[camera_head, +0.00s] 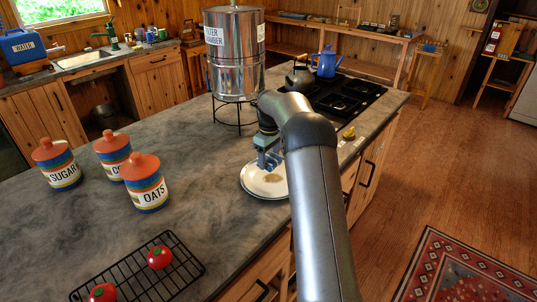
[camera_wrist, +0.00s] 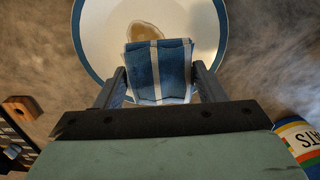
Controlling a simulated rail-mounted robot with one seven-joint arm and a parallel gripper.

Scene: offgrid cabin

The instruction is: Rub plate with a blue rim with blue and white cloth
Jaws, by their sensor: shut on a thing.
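The plate with a blue rim (camera_wrist: 95,60) lies on the grey counter, and it also shows in the head view (camera_head: 256,187) partly behind my arm. A brown stain (camera_wrist: 146,31) marks its white surface. My gripper (camera_wrist: 159,86) is shut on the folded blue and white cloth (camera_wrist: 158,66). The cloth is over the plate, beside the stain and partly overlapping its edge in the wrist view. I cannot tell whether the cloth touches the plate. In the head view my gripper (camera_head: 268,158) is above the plate.
Sugar (camera_head: 58,165), another labelled canister (camera_head: 112,153) and oats (camera_head: 146,182) stand left of the plate. A black rack (camera_head: 180,262) with two tomatoes is in front. A steel water filter (camera_head: 234,52) stands behind.

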